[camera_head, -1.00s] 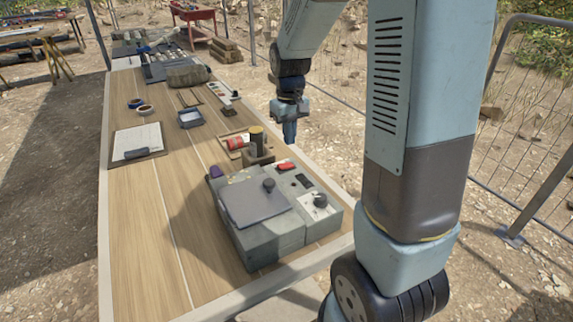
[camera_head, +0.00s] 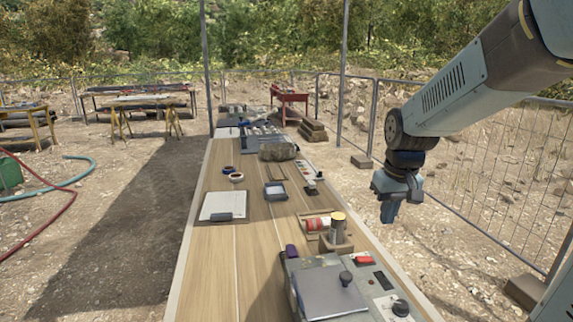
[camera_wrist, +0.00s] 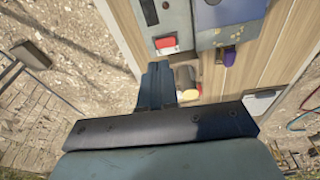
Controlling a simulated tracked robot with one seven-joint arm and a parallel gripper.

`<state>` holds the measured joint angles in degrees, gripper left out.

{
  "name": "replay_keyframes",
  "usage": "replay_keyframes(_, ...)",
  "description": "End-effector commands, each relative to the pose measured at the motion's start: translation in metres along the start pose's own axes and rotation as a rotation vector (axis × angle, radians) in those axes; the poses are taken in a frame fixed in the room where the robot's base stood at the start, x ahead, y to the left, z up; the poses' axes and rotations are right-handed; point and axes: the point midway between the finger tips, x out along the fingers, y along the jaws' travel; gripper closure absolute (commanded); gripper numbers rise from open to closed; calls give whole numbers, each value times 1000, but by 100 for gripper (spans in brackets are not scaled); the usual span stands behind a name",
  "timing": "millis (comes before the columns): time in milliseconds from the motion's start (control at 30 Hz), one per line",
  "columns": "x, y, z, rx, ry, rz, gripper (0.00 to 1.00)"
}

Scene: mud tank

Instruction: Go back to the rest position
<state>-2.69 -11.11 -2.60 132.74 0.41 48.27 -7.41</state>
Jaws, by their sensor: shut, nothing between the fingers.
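My gripper (camera_head: 389,212) hangs pointing down at the right of the long wooden table (camera_head: 212,268) in the head view, out beyond the table's right edge as pictured. Its fingers are together with nothing between them. In the wrist view the closed fingers (camera_wrist: 158,82) show from above, over the table's edge. A grey control box (camera_head: 377,279) with a lidded top, a red switch (camera_head: 364,260) and a black knob stands at the table's near end. The box also shows at the top of the wrist view (camera_wrist: 165,18).
Behind the box are a brown holder (camera_head: 337,245) with a cylinder, a red can (camera_head: 317,224), a small tray (camera_head: 275,191), a clipboard (camera_head: 217,206) and tape rolls (camera_head: 237,177). A wire fence (camera_head: 490,185) runs along the right. Bare ground lies between table and fence.

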Motion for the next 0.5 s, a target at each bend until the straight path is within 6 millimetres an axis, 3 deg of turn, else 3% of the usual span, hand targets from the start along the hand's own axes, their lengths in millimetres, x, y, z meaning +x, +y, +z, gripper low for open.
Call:
replay_keyframes(200, -37, -4, 31, 30, 82, 8, 100)
replay_keyframes(500, -74, -9, 76, 72, 190, 19, 100)
